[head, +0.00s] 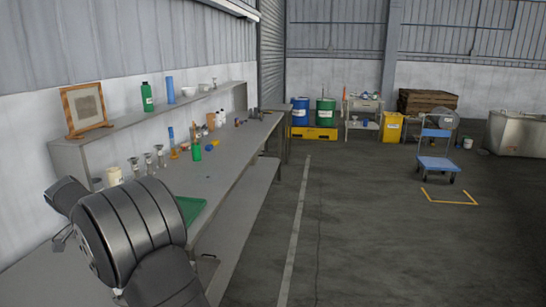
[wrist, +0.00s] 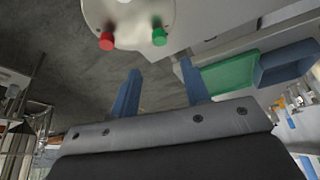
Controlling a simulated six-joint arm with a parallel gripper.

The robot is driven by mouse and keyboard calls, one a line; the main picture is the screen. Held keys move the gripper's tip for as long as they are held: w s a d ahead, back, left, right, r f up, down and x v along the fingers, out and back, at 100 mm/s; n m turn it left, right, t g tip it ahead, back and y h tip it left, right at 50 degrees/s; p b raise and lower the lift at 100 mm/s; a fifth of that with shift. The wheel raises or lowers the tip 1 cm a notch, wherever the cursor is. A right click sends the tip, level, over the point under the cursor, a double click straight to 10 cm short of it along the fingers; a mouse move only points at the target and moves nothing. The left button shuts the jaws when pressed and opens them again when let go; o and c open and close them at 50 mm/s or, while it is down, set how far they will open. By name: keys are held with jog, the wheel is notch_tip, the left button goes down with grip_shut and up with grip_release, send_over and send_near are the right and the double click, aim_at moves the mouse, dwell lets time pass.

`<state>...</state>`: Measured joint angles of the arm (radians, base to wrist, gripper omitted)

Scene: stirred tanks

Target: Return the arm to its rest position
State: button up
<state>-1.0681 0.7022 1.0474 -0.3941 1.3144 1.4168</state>
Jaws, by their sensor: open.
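My gripper (wrist: 160,92) shows in the wrist view with its two blue fingers apart and nothing between them. Beyond the fingertips is a pale round-ended surface with a red knob (wrist: 107,41) and a green knob (wrist: 159,37). I cannot tell how far off it is. In the head view my dark arm fills the lower left, over the near end of the grey bench (head: 232,160), and my gripper does not show there.
A green tray (head: 190,208) lies on the bench beside my arm; bottles and metal stands line the bench. A shelf (head: 130,120) holds a frame (head: 85,108) and a green bottle (head: 147,97). Open floor (head: 350,250) lies right. A blue cart (head: 437,163) stands farther back.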

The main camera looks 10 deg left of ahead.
jog(key=x, duration=1)
jog(key=shift+r, duration=0.15)
jog(key=v, duration=1.7)
jog(key=x, duration=1.7)
jog(key=shift+w+d+f, duration=0.1)
jog(key=shift+f, duration=0.15)
jog(key=shift+r+n+y, duration=0.2)
jog(key=shift+n+y, duration=0.2)
jog(key=shift+n, duration=0.4)
jog(key=n+y, duration=0.1)
jog(key=n, duration=0.2)
jog(key=n+y, duration=0.1)
jog(key=n, duration=0.2)
jog(key=n+y, duration=0.1)
jog(key=n, duration=0.2)
jog(key=shift+d+g, duration=0.25)
jog(key=shift+g, duration=0.15)
jog(key=v, duration=0.6)
jog(key=shift+n, duration=0.3)
